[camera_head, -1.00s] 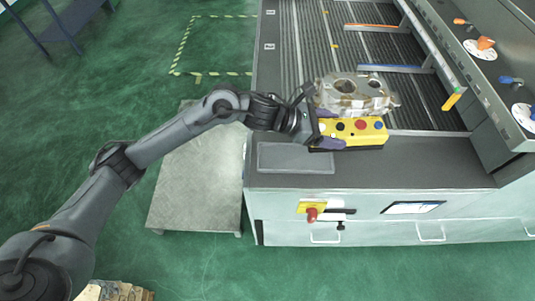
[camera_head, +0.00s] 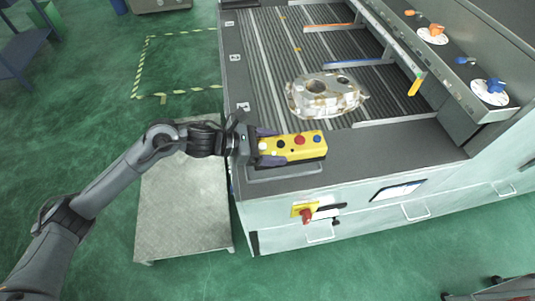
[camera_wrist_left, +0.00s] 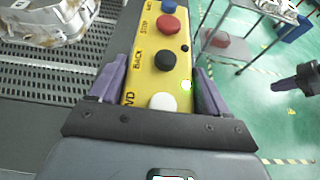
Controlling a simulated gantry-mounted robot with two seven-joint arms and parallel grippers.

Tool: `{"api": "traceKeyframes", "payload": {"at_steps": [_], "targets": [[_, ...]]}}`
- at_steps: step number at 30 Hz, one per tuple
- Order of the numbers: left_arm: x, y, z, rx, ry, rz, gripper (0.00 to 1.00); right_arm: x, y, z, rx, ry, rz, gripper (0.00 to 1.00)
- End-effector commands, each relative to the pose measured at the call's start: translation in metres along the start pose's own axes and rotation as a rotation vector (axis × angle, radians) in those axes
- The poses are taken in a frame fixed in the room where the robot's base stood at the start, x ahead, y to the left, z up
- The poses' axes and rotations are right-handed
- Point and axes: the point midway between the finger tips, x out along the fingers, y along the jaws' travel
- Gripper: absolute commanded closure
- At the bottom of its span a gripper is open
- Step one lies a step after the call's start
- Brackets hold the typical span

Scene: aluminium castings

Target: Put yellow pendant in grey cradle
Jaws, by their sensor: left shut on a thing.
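The yellow pendant (camera_head: 308,146), a long box with red, blue, black and white buttons, lies level in my left gripper (camera_head: 275,146). The purple fingers are shut on its near end, one on each side, as the left wrist view shows on the pendant (camera_wrist_left: 157,80). The grey cradle (camera_head: 285,173), a shallow tray at the machine's front left corner, is directly under the pendant and partly hidden by it. I cannot tell whether the pendant touches it. A dark arm end, apparently my right gripper (camera_wrist_left: 284,84), shows at the right edge of the left wrist view; its fingers are unclear.
A metal casting (camera_head: 325,95) sits on the ribbed bed (camera_head: 265,60) behind the pendant. A red-handled switch (camera_head: 306,214) is on the front panel below the cradle. A low grey platform (camera_head: 185,205) stands left of the machine. The bed's far left is clear.

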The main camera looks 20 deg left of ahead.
Motion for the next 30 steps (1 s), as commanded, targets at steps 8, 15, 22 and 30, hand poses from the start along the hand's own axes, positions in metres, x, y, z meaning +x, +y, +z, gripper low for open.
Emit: {"api": "traceKeyframes", "payload": {"at_steps": [8,15,22,30], "targets": [[-0.010,0.004,-0.013,0.001,-0.004,0.001,0.74,-0.004,-0.001,-0.001,0.005,0.001,-0.005,1.00],[0.001,0.004,-0.037,-0.004,-0.004,0.001,0.74,-0.009,-0.002,-0.003,0.006,0.001,-0.006,1.00],[0.005,0.004,-0.049,0.001,-0.004,0.002,0.74,-0.011,-0.001,-0.003,0.005,0.000,-0.005,1.00],[0.006,0.004,-0.050,0.002,-0.004,0.002,0.74,-0.009,0.001,-0.002,-0.002,-0.001,0.001,1.00]]}}
